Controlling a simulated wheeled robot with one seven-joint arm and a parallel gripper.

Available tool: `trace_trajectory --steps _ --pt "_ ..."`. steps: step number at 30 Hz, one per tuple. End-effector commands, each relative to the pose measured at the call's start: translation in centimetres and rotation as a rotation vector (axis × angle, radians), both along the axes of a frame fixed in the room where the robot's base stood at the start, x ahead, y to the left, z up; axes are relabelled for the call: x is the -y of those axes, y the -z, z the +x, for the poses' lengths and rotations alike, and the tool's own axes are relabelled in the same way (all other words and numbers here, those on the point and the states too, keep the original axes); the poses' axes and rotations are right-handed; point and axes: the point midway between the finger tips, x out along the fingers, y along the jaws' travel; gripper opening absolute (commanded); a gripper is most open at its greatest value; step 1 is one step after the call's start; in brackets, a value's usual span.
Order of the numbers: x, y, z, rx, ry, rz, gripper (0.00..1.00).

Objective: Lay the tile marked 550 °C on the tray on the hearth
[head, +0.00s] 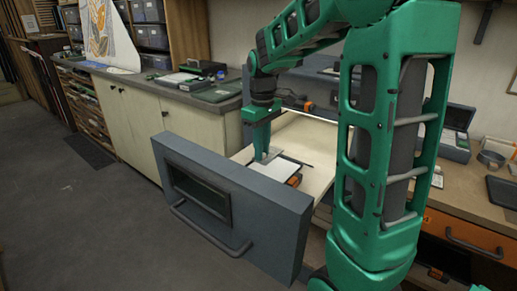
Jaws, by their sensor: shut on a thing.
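My gripper (265,158) points down over the pale hearth (312,143) behind the open grey kiln door. It is shut on a small, thin grey tile (273,153), mostly covered by the fingers. No marking on the tile can be read from here. Just below and in front lies a flat, whitish tray (268,172) with a dark edge and an orange part at its right. The tile is at the tray's far left side; I cannot tell whether it touches the tray.
The thick grey kiln door (260,213), with a window and bar handle, stands in front of the hearth. My green arm hides part of the right side. A cream cabinet (130,115) with a cluttered counter stands at left.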

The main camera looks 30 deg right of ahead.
Motion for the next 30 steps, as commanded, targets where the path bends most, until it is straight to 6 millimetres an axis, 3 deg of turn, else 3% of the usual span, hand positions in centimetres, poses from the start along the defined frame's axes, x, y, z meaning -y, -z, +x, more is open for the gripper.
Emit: trace_trajectory --steps 10,30 --pt "-1.0 0.7 0.2 -0.002 -0.015 0.0 0.0" --pt "-1.0 6.3 0.2 -0.001 -0.015 0.001 0.0"
